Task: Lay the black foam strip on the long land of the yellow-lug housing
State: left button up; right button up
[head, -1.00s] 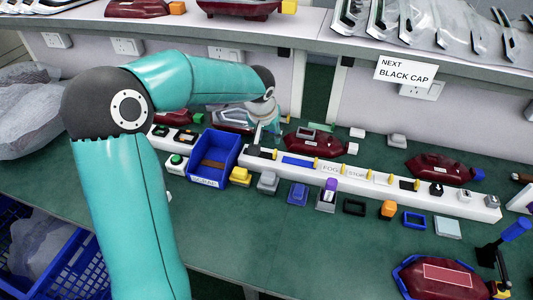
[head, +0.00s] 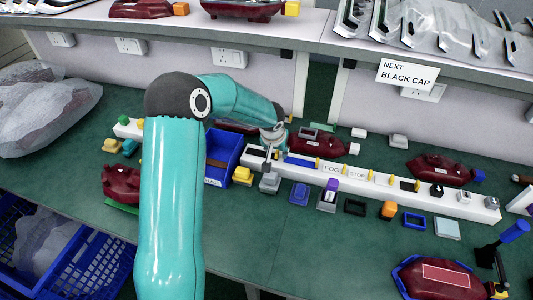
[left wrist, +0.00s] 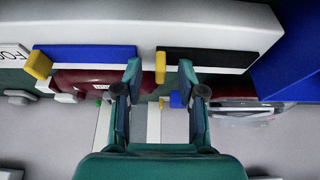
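A black foam strip (left wrist: 210,58) lies flat in the white rail, left of a blue strip in the head view; the black strip's end also shows there (head: 256,152). My left gripper (head: 273,152) is just over the rail beside it. In the left wrist view the left gripper (left wrist: 158,75) is open, with a yellow peg (left wrist: 160,67) between its fingertips and nothing held. A dark red housing (head: 440,279) with a yellow-orange lug (head: 497,289) sits at the front right, a pinkish rectangle on its top. My right gripper is not in view.
The white rail (head: 460,203) runs across the bench with yellow pegs and several small parts. A blue bin (head: 226,147) stands at its left. Small coloured parts line its front. A blue-handled clamp (head: 512,232) stands by the front-right housing. The front-middle bench is clear.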

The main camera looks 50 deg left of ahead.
pick_arm(q)
grip_shut()
jog(key=shift+r, duration=0.1)
dwell(0.3)
notch_tip(320, 180, up, 20)
dwell(0.8)
